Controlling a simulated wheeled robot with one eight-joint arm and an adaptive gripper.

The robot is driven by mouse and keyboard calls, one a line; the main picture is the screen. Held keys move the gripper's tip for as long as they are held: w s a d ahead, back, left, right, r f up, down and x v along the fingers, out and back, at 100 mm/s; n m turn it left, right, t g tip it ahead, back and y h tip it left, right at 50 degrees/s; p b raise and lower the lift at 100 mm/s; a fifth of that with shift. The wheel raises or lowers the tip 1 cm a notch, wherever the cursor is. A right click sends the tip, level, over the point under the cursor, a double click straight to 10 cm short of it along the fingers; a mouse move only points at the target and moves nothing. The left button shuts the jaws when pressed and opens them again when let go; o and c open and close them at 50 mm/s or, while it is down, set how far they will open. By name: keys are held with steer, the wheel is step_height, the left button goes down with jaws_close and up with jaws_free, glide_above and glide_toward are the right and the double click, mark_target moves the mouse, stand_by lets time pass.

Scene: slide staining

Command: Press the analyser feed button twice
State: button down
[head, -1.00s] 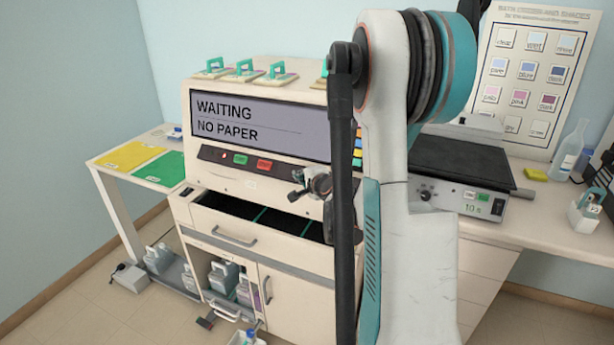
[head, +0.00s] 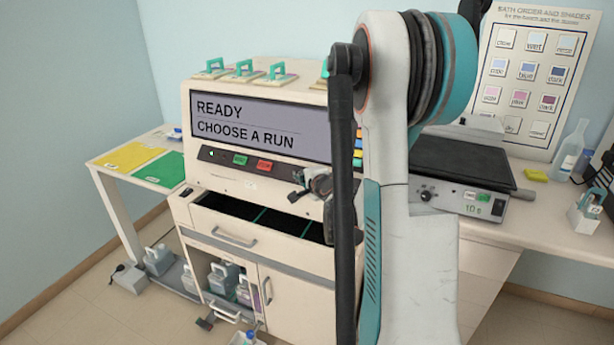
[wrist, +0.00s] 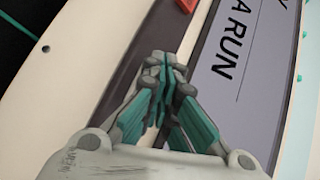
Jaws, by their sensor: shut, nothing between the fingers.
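The analyser (head: 262,93) is a cream machine whose screen (head: 258,127) reads "READY / CHOOSE A RUN". I cannot tell which control is the feed button. My gripper (head: 298,186) is shut and empty in front of the right part of the strip, partly hidden by my arm. In the wrist view its fingertips (wrist: 164,68) point at the strip beside the screen (wrist: 240,70), with the red button (wrist: 187,4) beyond them; contact cannot be told.
An open dark tray (head: 255,215) juts out below the strip. Teal-handled racks (head: 244,70) stand on the machine. A side table with yellow and green mats (head: 160,170) is at left. A hotplate (head: 460,165) stands on the right bench.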

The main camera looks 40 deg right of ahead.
steer(key=shift+s+a+r, duration=0.15)
steer(key=shift+a+r, duration=0.25)
steer(key=a+r+p, duration=0.1)
steer(key=s+a+r+p, duration=0.1)
steer(key=a+r, duration=0.1)
steer(key=shift+s+a+r, duration=0.1)
steer(key=shift+s+r, duration=0.05)
steer(key=shift+r, duration=0.1)
stand_by(0.5)
steer(key=shift+r+p, duration=0.1)
steer(key=shift+p, duration=0.25)
stand_by(1.4)
steer(key=r+n+g+y+p, duration=0.1)
steer(key=n+p, duration=0.1)
steer(key=s+a+n+y+p, duration=0.1)
steer(key=n+p, duration=0.1)
steer(key=a+r+n+g+y+p, duration=0.1)
steer(key=p, duration=0.1)
steer(key=shift+s+a+r+n+g+y, duration=0.15)
steer(key=shift+s+r+n+g+y, duration=0.15)
steer(key=shift+n+y, duration=0.1)
